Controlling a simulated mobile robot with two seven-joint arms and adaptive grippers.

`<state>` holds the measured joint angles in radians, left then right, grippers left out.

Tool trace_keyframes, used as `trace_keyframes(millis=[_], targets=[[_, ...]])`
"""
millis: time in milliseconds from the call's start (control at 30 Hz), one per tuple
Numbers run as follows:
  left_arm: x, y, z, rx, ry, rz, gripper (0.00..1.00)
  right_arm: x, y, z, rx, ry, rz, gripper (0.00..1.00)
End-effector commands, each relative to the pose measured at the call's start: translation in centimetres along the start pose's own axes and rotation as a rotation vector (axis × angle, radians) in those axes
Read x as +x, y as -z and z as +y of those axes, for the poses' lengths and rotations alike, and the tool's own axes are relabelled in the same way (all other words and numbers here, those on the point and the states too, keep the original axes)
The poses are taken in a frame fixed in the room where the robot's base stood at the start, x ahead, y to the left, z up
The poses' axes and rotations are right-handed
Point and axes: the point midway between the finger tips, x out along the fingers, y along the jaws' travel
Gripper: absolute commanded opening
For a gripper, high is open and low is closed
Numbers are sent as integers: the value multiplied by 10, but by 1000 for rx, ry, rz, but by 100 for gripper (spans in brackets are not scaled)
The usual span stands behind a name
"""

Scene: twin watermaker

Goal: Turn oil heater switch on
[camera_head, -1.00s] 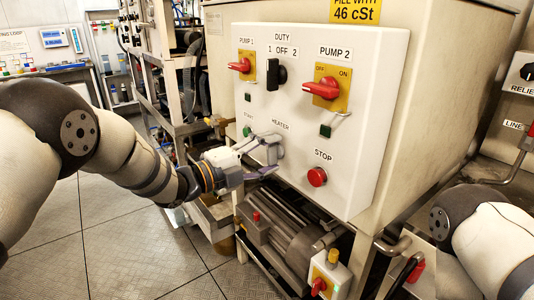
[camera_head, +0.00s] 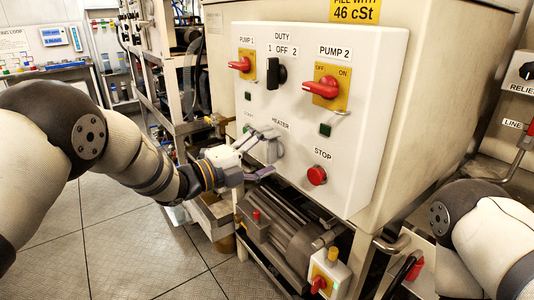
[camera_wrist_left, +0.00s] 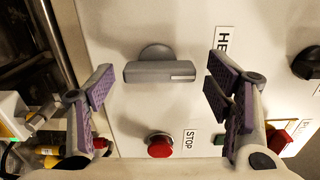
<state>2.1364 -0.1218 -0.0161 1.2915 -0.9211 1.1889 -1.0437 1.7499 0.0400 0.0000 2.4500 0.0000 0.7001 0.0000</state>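The grey oil heater switch (camera_head: 274,149) is a rotary knob under the HEATER label on the white control panel. In the left wrist view the knob (camera_wrist_left: 160,70) has its grip bar lying across the picture, with a pale mark at its right end. My left gripper (camera_head: 265,153) is in front of the panel beside the knob. In the wrist view its purple-padded fingers (camera_wrist_left: 160,90) are spread wide, one on each side of the knob, with visible gaps to it. It is open and holds nothing. My right gripper is out of view; only part of that arm shows.
A red STOP button (camera_head: 317,176) sits right of and below the knob. Red PUMP 1 (camera_head: 239,65) and PUMP 2 (camera_head: 322,88) switches and a black DUTY knob (camera_head: 276,74) are above. A motor (camera_head: 285,231) lies below the panel. Open floor is at left.

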Motion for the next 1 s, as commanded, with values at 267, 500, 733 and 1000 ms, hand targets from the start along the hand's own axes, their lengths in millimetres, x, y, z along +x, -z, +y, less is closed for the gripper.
trace_keyframes(millis=[267, 500, 733, 1000], targets=[[-4, 0, 0, -2, -1, 0, 73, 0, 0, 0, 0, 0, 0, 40], [-62, -1, 0, -4, -1, -3, 73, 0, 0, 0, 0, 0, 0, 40], [-110, 0, 0, -2, 0, -1, 73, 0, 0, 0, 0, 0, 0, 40], [-121, 0, 0, -1, 1, 1, 73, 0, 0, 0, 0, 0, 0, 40]])
